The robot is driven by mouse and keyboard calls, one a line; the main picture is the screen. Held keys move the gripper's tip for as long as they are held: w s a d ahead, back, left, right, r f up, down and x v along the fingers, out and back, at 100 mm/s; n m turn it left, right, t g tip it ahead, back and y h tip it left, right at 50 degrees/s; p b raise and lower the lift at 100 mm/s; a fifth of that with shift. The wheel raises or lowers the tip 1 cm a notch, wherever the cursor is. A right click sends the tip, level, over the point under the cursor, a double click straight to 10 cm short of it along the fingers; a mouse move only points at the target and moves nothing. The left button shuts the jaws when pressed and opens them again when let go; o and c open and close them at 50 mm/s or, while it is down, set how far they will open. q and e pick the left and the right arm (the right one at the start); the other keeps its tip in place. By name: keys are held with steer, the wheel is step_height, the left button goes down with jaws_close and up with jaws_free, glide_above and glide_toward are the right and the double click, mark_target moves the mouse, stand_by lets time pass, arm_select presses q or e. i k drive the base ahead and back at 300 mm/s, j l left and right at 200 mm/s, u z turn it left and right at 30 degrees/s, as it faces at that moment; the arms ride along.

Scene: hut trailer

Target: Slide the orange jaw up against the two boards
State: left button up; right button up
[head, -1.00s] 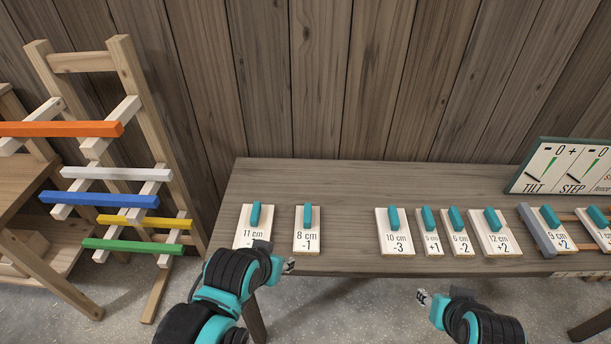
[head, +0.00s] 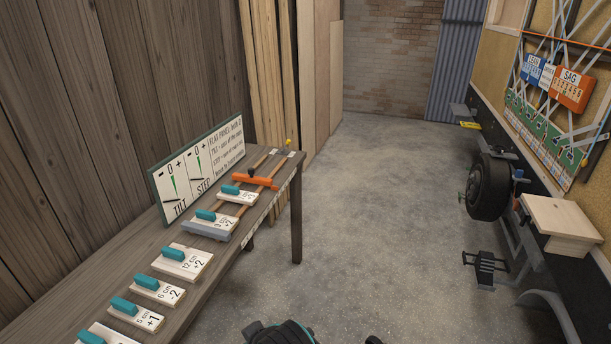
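The orange jaw (head: 255,181) lies across the wooden rails of a clamp at the far end of the bench. A grey jaw (head: 207,233) closes the clamp's near end. Two pale boards with teal handles lie between the jaws: the nearer board (head: 221,223) beside the grey jaw, the farther board (head: 238,198) toward the orange jaw. I cannot tell whether the orange jaw touches the farther board. A black and teal part of my arm shows at the bottom edge. Neither gripper's fingers are in view.
More labelled boards, such as the 12 cm board (head: 184,261), lie along the bench (head: 190,312). A TILT and STEP panel (head: 198,168) stands behind them. Grey floor (head: 370,210) is open right of the bench. A wheel (head: 490,187) and pale box (head: 561,224) stand along the right.

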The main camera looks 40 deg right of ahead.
mark_target(249, 178)
steer(key=l+z, duration=0.1)
steer(key=z, duration=0.9)
steer(key=u, duration=0.4)
steer(key=i+l+u, duration=0.4)
steer(key=i, duration=0.15)
steer(key=i+l+u, duration=0.4)
steer(key=i+l, duration=0.5)
steer(key=l, duration=0.25)
steer(key=i+l, duration=0.3)
steer(key=l+u, duration=0.05)
